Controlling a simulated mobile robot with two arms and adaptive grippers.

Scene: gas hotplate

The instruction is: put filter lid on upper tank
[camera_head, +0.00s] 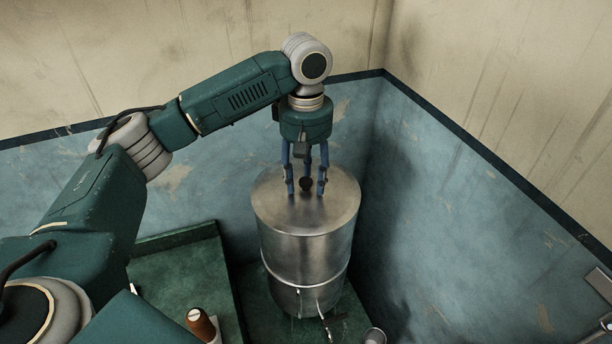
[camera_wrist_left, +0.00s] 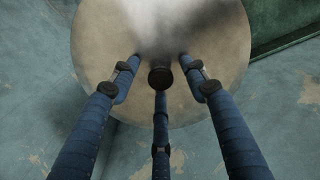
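The filter lid (camera_head: 335,206) is a round, flat metal disc with a small dark knob (camera_head: 306,184) at its middle. It sits on top of the metal upper tank (camera_head: 310,258), level with its rim as far as I can see. In the left wrist view the lid (camera_wrist_left: 205,50) fills the upper middle, and its knob (camera_wrist_left: 160,77) lies between my fingers. My left gripper (camera_head: 306,186) points straight down over the lid with its blue fingers spread around the knob, apart from it. It looks open and empty. My right gripper is not in view.
The tank stands on a green surface (camera_head: 180,275) in a corner, close to the blue walls. A tap (camera_head: 326,322) sticks out low at its front, with a small metal cup (camera_head: 375,336) nearby. A brown-topped bottle (camera_head: 201,324) stands at the lower left.

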